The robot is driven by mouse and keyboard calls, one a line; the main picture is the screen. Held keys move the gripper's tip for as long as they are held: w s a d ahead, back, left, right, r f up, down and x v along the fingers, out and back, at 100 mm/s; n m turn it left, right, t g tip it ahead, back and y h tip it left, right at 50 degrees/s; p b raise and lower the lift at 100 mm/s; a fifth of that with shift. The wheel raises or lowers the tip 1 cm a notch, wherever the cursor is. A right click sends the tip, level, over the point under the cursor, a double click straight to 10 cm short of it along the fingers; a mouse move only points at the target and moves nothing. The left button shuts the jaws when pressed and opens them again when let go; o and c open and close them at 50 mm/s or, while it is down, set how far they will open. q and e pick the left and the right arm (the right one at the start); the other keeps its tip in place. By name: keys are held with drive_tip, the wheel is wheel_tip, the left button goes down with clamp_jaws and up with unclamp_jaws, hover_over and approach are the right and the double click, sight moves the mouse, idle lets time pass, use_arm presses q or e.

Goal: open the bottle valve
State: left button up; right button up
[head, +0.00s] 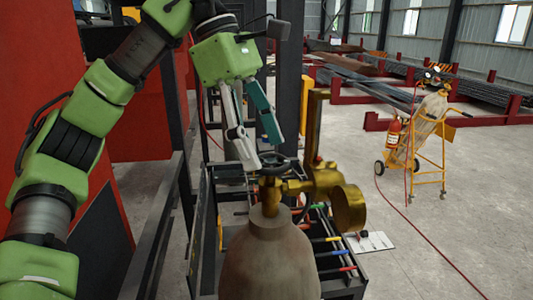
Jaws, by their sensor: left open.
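A grey-brown gas bottle (269,262) stands upright in the lower middle of the head view. On its neck sits a brass valve (270,190) with a brass regulator and round gauge (348,207) to its right. A dark round handwheel (282,166) tops the valve. My left gripper (261,153) points down from above, its fingers apart, with the tips close to the handwheel. I cannot tell whether they touch it. Nothing shows between the fingers. My right gripper is not in view.
A black rack (208,245) with colour-handled tools stands behind the bottle. A dark post (290,80) rises just behind the gripper. A yellow cart (440,165) with another bottle and a red extinguisher (393,135) stands at right, on open floor. A red hose (430,250) crosses that floor.

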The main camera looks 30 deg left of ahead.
use_arm(q)
drive_tip(key=shift+x, duration=1.1)
drive_tip(key=shift+c, duration=0.5)
drive_tip(key=c, duration=1)
drive_tip(key=shift+f+n, duration=0.1)
drive_tip(key=shift+n, duration=0.3)
